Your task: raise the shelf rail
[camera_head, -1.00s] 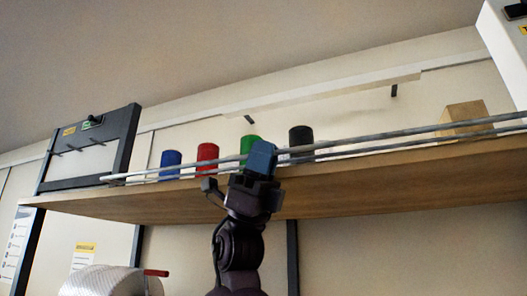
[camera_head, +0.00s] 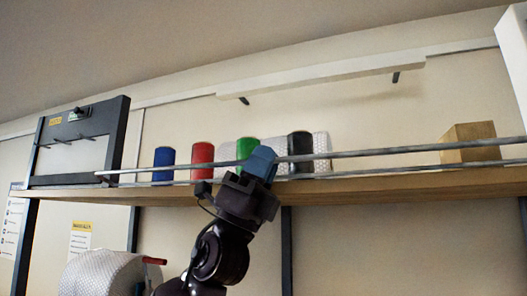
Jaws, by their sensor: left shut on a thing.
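The shelf rail is a pair of thin grey metal bars (camera_head: 400,150) running along the front of the wooden shelf, from the dark frame at left to the right edge. My left gripper (camera_head: 262,160), with blue fingertips, is shut on the rail near its middle, its arm coming up from below. The fingers hide that stretch of the rail. The upper bar slopes up to the right and stands apart from the lower bar there; at the left end the bars come close together. My right gripper is not in view.
Behind the rail on the wooden shelf (camera_head: 400,186) stand blue (camera_head: 164,162), red (camera_head: 202,160), green (camera_head: 246,147) and black (camera_head: 300,150) cylinders, a bubble-wrap roll (camera_head: 321,150) and a wooden block (camera_head: 470,144). A dark frame (camera_head: 118,140) stands at left. Another roll (camera_head: 100,274) is below.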

